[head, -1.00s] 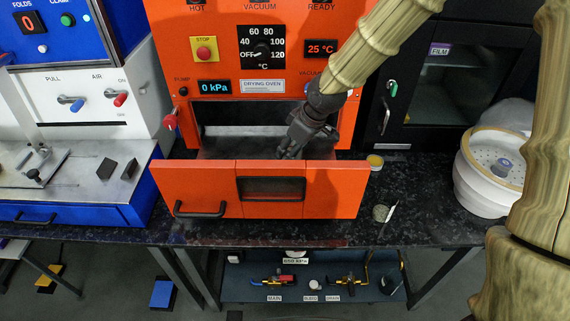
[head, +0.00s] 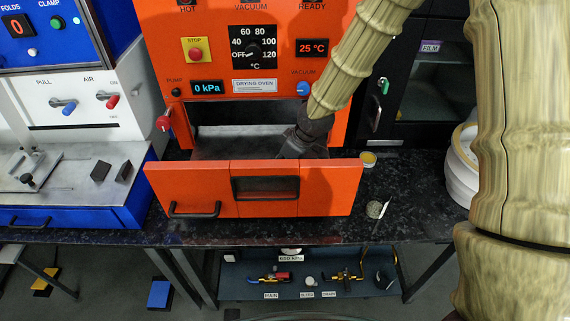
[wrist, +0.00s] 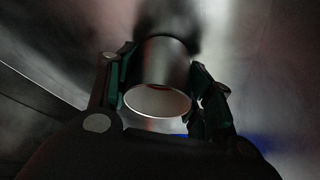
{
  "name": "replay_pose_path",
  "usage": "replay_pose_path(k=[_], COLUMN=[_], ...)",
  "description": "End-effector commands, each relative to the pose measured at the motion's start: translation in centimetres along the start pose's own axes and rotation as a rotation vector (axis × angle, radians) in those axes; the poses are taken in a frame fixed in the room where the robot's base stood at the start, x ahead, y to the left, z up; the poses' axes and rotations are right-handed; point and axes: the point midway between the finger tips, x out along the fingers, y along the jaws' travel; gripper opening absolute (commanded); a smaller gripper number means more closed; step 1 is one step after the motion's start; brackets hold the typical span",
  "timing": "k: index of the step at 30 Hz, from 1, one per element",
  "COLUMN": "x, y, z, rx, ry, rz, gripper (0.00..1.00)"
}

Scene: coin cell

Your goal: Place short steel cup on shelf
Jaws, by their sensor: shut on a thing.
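The short steel cup (wrist: 160,105) is a grey metal cylinder with a bright rim, and it shows in the wrist view between my finger pads. My gripper (wrist: 163,85) is shut on its sides. In the head view my gripper (head: 291,149) reaches into the drying oven's opening, low behind the lowered orange door. Its fingertips and the cup are hidden there. A grey surface (head: 225,150) inside the oven is partly visible; I cannot tell whether the cup touches it.
The orange door (head: 190,183) stands across the front of the opening. The oven wall (head: 343,115) is close to the right of my wrist. A yellow-topped container (head: 368,160) and a small round dish (head: 375,209) are on the dark counter to the right.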

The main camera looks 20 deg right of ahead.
Motion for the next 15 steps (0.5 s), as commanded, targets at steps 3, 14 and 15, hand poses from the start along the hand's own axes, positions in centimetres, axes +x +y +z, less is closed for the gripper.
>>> replay_pose_path(k=[3, 14, 15], x=[0.05, 0.20, 0.20], y=[0.00, 0.00, 0.00], z=[0.02, 0.10, 0.10], rx=[0.000, 0.001, 0.001], ry=[0.000, 0.000, 0.000], rz=[0.000, 0.000, 0.000], gripper=[0.25, 0.73, 0.73])
